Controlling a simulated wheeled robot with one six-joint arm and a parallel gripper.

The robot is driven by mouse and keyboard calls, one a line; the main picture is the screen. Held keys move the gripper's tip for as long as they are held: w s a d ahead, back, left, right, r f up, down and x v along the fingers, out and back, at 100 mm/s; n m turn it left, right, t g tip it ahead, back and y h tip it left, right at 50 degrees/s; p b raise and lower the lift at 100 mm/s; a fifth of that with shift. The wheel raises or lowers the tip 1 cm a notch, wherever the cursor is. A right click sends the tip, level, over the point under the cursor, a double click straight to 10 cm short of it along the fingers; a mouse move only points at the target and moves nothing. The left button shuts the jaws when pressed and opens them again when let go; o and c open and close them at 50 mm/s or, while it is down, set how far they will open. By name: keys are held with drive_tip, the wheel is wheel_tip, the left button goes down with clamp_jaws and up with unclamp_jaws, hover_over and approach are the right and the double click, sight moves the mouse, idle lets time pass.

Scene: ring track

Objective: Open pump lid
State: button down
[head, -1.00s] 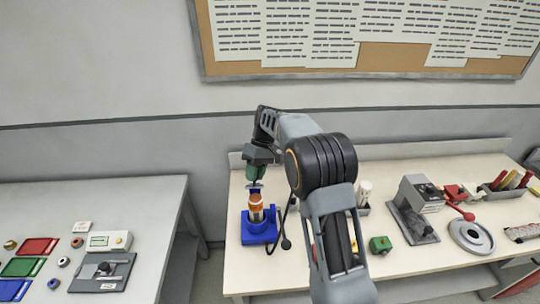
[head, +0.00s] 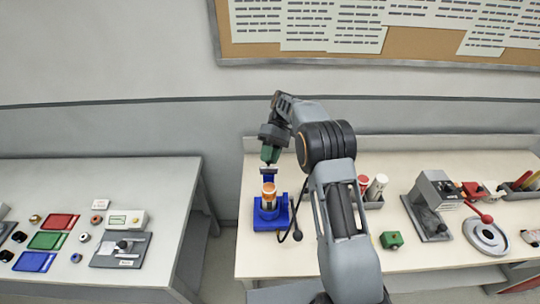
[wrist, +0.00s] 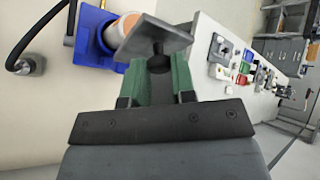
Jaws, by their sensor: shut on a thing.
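The blue pump (head: 268,222) stands near the left end of the right-hand bench, with an orange and white cylinder (head: 269,192) upright in it. It also shows at the top left of the wrist view (wrist: 92,45). My gripper (head: 270,155) is above the pump, its green fingers pointing down. The fingers (wrist: 162,80) are shut on the stem of a flat grey plate, which looks like the pump lid (wrist: 155,38). In the head view the lid (head: 268,171) is above the cylinder, with a small gap between them. The plate partly hides the cylinder in the wrist view.
A black lever with a round knob (head: 297,235) stands just right of the pump. A green block (head: 391,240), a grey machine (head: 432,205) and a round dish (head: 486,236) are farther right. A separate left bench (head: 165,180) holds coloured trays. My arm hides part of the right bench.

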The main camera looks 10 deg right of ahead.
drive_tip(key=c, duration=1)
unclamp_jaws()
drive_tip(key=shift+o, duration=0.2)
drive_tip(key=shift+r, duration=0.6)
drive_tip(key=s+d+r+b, duration=0.2)
drive_tip(key=s+r, duration=0.9)
drive_tip(key=s, duration=0.3)
drive_tip(key=shift+d+r, duration=0.15)
drive_tip(key=shift+r, duration=0.2)
